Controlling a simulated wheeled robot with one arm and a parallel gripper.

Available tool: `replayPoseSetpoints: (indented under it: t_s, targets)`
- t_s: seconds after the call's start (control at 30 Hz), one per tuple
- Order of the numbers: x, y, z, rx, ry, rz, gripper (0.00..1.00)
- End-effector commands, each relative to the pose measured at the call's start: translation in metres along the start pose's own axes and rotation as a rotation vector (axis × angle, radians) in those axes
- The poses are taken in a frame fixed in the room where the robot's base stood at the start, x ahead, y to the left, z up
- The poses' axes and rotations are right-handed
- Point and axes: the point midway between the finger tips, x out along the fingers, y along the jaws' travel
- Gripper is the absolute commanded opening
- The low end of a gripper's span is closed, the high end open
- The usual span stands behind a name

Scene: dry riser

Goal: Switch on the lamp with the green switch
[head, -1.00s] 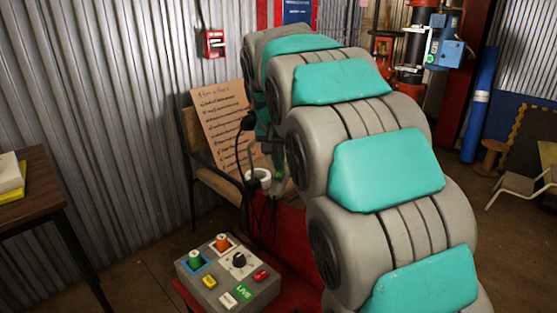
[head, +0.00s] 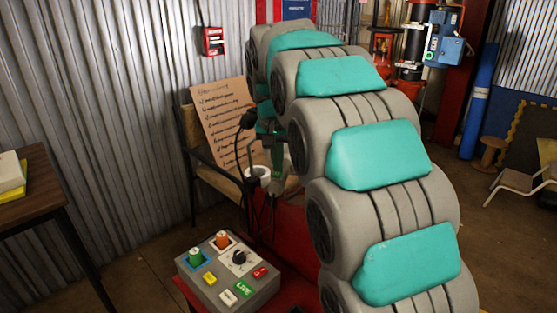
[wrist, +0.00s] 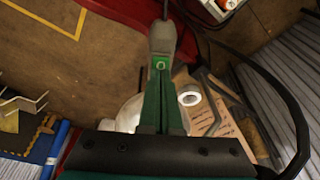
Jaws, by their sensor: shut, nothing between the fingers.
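My gripper (wrist: 160,82) is shut and empty, its green fingers together in the middle of the wrist view. Just beyond the fingertips is a grey switch body (wrist: 162,38) with a green switch (wrist: 161,64) marked by a small ring. A thin cord runs from its far end. The fingertips overlap its near end in the picture; I cannot tell whether they touch. A rounded white thing (wrist: 127,112), perhaps the lamp, is partly hidden behind the fingers.
A grey control box (head: 228,273) with green and orange knobs and several buttons stands at the front. A white ring-shaped thing (head: 258,174) and a black curved cable (head: 240,145) are near the gripper. A chair holds a handwritten cardboard sign (head: 225,125). A wooden table (head: 40,190) is at left.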

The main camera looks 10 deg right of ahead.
Motion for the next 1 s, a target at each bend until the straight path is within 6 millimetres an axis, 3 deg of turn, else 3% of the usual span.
replayPoseSetpoints:
  t_s: [0.03, 0.57, 1.0]
  targets:
    - [0.010, 0.000, 0.009, -0.002, -0.026, 0.008, 0.00]
    - [0.006, -0.001, 0.012, -0.003, -0.031, 0.008, 0.00]
    - [-0.061, 0.000, 0.006, 0.000, -0.006, 0.000, 0.00]
